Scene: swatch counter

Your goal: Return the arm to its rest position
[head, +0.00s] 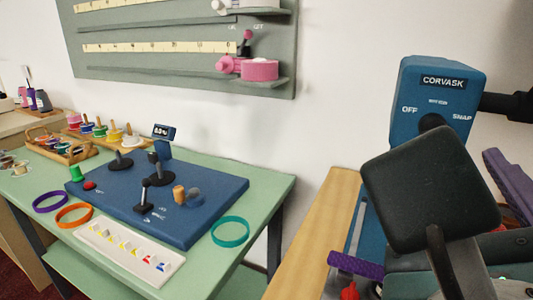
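Neither of my grippers can be made out in the head view. No arm comes in from the left. A blue machine (436,85) marked CORVASK, with the words OFF and SNAP, stands at the right. A large dark square pad (428,188) on a grey stem fills the near right and hides much of the machine. I cannot tell whether the pad belongs to the machine or to my arm.
A green table (205,168) holds a blue board (215,188) with black levers, a white card strip (128,252), and purple, orange and teal rings. A wooden counter (318,235) stands at the right, with a purple piece (355,265). A grey-green wall panel (190,55) has shelves.

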